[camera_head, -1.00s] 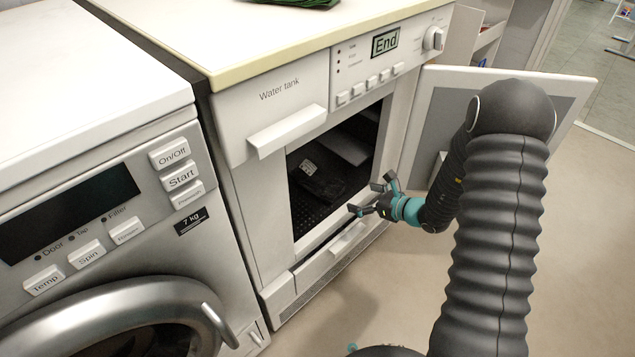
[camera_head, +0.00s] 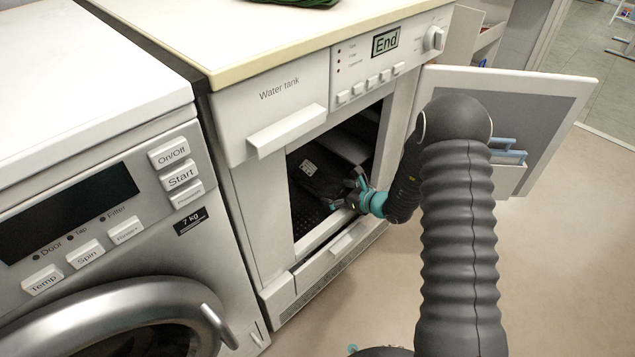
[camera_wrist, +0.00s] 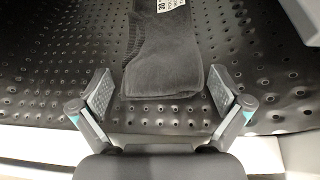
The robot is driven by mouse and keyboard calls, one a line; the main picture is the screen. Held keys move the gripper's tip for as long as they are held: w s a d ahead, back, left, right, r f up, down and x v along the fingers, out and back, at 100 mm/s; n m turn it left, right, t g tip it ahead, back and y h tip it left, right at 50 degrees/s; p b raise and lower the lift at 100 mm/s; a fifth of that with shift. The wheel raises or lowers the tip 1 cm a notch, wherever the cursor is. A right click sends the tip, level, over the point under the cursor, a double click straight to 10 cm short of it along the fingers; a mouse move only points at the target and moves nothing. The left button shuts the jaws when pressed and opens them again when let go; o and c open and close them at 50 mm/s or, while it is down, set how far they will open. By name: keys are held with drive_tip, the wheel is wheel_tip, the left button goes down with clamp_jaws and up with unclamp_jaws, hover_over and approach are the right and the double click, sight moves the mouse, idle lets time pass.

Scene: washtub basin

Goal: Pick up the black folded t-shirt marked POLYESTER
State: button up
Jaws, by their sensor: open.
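The black folded t-shirt (camera_wrist: 165,60) lies on the perforated drum floor inside the dryer; it also shows dimly in the head view (camera_head: 318,175). A white label (camera_wrist: 170,4) with small print sits near its far end, cut off by the top of the wrist view; I cannot read POLYESTER on it. My gripper (camera_head: 358,190) is at the dryer opening, at the near edge of the shirt. In the wrist view my gripper (camera_wrist: 162,92) is open, with one finger on each side of the shirt's near end. Nothing is held.
The dryer (camera_head: 262,190) has its door (camera_head: 548,110) swung open to the right of my arm. Its front frame surrounds the opening closely. A washing machine (camera_head: 90,200) stands at the left.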

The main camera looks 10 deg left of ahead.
drive_tip(key=c, duration=1)
drive_tip(key=shift+r, duration=0.15)
